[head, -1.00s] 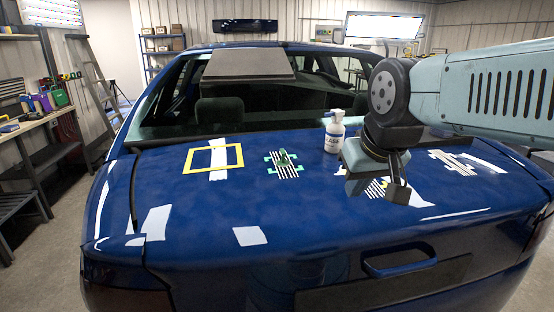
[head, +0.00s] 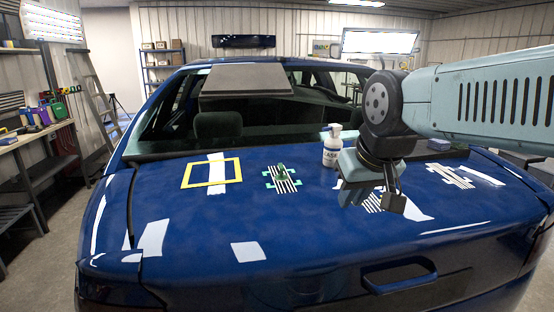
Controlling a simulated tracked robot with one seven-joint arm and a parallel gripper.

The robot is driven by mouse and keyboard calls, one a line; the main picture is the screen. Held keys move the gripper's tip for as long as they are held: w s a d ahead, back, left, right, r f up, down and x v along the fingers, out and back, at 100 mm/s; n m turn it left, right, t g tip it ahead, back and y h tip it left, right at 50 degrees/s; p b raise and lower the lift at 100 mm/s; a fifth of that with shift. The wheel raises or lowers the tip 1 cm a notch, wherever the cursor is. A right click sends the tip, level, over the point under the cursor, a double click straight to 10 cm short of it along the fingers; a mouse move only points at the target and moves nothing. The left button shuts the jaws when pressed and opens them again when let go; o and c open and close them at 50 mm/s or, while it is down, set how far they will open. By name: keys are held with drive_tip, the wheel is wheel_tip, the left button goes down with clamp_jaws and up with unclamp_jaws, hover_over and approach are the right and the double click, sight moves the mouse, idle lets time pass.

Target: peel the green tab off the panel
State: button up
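The green tab (head: 282,172) stands up from a striped black-and-white patch (head: 285,186) on the blue car panel (head: 200,219). Teal corner marks surround the patch. My gripper (head: 372,203) is to the right of the tab, above the panel and apart from the tab. It hides part of another striped patch behind it. Its fingers point down and to the right, and the gap between them is not clear from this angle.
A white spray bottle (head: 332,146) stands on the panel between the tab and my arm. A yellow square frame (head: 211,172) lies left of the tab. A grey board (head: 247,81) rests on the rear window. The front of the panel is clear.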

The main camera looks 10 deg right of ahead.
drive_tip(key=o, duration=0.5)
drive_tip(key=shift+g, duration=0.3)
drive_tip(key=w+r, duration=0.1)
drive_tip(key=w, duration=0.3)
drive_tip(key=w+a+r, duration=0.1)
drive_tip(key=w+r, duration=0.1)
drive_tip(key=w, duration=0.3)
drive_tip(key=w+a+r, duration=0.1)
drive_tip(key=w, duration=0.4)
drive_tip(key=shift+w+r, duration=0.2)
drive_tip(key=shift+r, duration=0.2)
drive_tip(key=shift+c, duration=0.2)
approach(281, 165)
drive_tip(key=shift+g, duration=0.3)
drive_tip(key=x, duration=1)
drive_tip(key=shift+w+f, duration=0.25)
drive_tip(key=shift+f, duration=0.05)
drive_tip(key=shift+c, duration=0.2)
drive_tip(key=c, duration=0.6)
